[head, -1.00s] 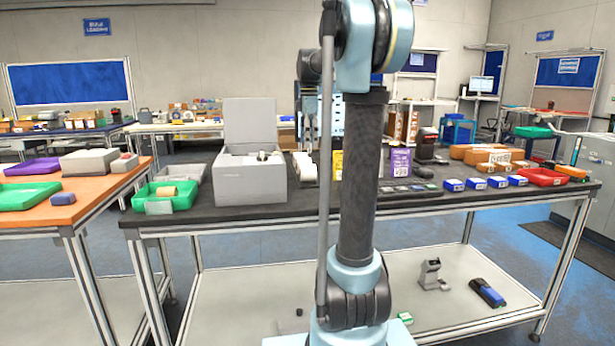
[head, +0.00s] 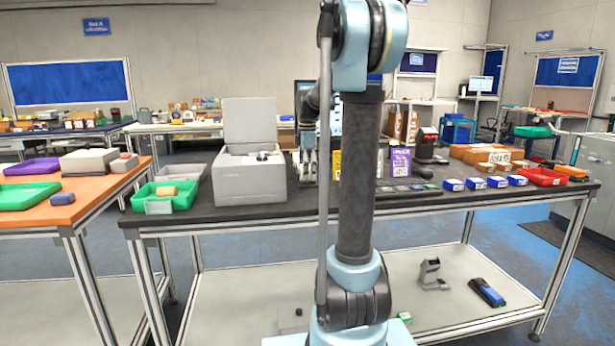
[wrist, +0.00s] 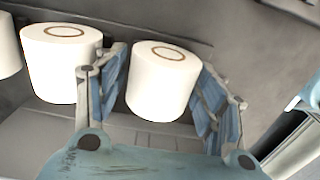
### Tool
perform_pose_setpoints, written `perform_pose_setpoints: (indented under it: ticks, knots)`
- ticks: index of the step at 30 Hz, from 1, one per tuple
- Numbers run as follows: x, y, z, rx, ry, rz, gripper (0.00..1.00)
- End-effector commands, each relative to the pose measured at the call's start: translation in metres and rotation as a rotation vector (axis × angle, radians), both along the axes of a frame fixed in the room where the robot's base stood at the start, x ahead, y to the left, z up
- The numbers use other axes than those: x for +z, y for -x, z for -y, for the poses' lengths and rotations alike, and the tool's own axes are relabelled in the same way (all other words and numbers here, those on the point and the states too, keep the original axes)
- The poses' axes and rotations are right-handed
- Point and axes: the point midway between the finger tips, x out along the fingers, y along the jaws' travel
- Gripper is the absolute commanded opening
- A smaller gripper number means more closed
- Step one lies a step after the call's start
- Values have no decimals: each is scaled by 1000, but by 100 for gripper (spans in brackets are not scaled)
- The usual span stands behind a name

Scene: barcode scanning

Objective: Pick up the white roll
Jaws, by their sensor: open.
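In the wrist view, a white roll (wrist: 162,88) stands upright between the two fingers of my gripper (wrist: 164,62). The gripper is open, with one finger on either side of this roll. The left finger is close to the roll and sits in the gap before a second white roll (wrist: 62,70). A third white roll (wrist: 8,48) is cut off at the left edge. In the head view, my gripper (head: 308,168) is low over the black table, just right of the grey box, and mostly covers the rolls.
An open-lidded grey box (head: 250,180) stands left of the gripper on the black table (head: 300,200). A green tray (head: 165,196) is farther left. Purple (head: 401,162) and yellow (head: 337,163) packages stand to the right. A grey wall runs behind the rolls in the wrist view.

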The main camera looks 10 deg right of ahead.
Motion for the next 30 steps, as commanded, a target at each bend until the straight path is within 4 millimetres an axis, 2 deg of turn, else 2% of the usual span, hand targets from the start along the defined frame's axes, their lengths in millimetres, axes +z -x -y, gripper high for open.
perform_pose_setpoints:
  ticks: [9,10,14,15,25,30]
  knots:
    - [-5,0,0,0,0,0,64]
    - [-5,0,1,-1,0,0,59]
    - [-5,0,1,-1,0,0,30]
    - [-5,0,1,-1,0,0,26]
    - [-2,0,2,-2,0,0,26]
    - [16,1,2,-2,0,0,26]
